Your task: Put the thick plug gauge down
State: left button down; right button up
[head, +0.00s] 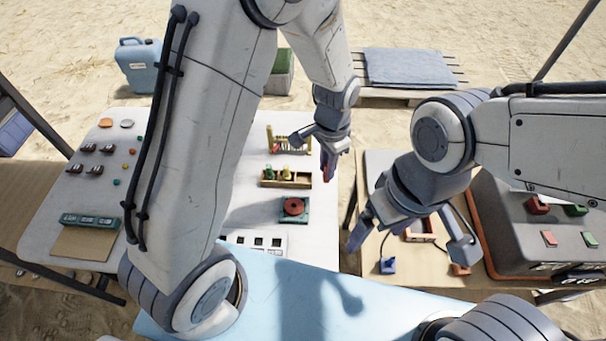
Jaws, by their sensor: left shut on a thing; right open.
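My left gripper (324,152) reaches down over the far right part of the white table, near its right edge. It is shut on a small red thing (327,174), likely the thick plug gauge, which is mostly hidden by the fingers. Whether it touches anything below cannot be told. Left of the gripper stands a small yellow wooden rack (283,143). Nearer is a wooden tray (272,184) holding green and yellow plugs. My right gripper (412,246) is open and empty above the wooden table at right, its fingers wide apart.
A green block with a red disc (294,207) and a white panel with square holes (262,243) sit nearer on the white table (322,235). A gap separates it from the right table (395,281), where a blue piece (388,265) and a grey case (515,245) lie.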

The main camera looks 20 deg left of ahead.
pick_arm(q)
jog(key=p, duration=0.1)
send_over(287, 174)
jog(key=w+d, duration=0.2)
jog(key=d, duration=0.2)
jog(key=f, duration=0.5)
jog(key=shift+s, duration=0.2)
notch_tip(287, 174, down, 4)
jog(key=shift+r, duration=0.25)
jog(key=shift+f, duration=0.2)
jog(key=shift+f, duration=0.15)
jog(key=c, duration=0.8)
grip_release()
